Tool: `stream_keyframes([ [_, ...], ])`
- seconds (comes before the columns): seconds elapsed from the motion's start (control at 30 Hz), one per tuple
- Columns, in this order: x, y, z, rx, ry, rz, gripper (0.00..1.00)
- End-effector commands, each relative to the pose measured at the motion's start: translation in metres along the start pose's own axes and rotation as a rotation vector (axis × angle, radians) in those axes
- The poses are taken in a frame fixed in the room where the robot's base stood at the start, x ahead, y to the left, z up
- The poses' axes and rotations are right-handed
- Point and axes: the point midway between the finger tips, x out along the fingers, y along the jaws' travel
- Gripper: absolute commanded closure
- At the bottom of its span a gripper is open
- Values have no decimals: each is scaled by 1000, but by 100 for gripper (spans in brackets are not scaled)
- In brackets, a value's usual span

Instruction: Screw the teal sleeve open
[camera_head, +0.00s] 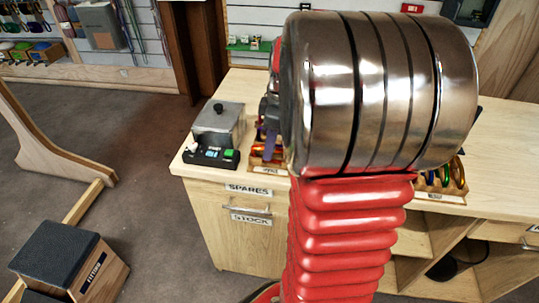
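My own arm, a large steel cylinder on a red ribbed link, covers the middle of the head view. A dark grey part with a purplish tip, which looks like part of my gripper (267,128), shows at the cylinder's left edge. It is over or in front of a wooden tray (256,163) with red and orange gear on the workbench. Whether its fingers are open or shut is hidden. I cannot make out a teal sleeve; it may be behind my arm.
A grey box (217,124) and a black device with a green button (211,157) stand on the bench's left end. A tray of coloured carabiners (443,190) sits at the bench's front right. A wooden block with a dark top (65,255) stands lower left. Open floor lies left of the bench.

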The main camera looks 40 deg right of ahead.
Motion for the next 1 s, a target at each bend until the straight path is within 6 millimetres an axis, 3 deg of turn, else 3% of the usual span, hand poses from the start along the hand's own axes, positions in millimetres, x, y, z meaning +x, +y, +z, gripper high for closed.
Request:
stream_keyframes([
  [1.0, 7, -9, 1, 0, 0, -3, 66],
])
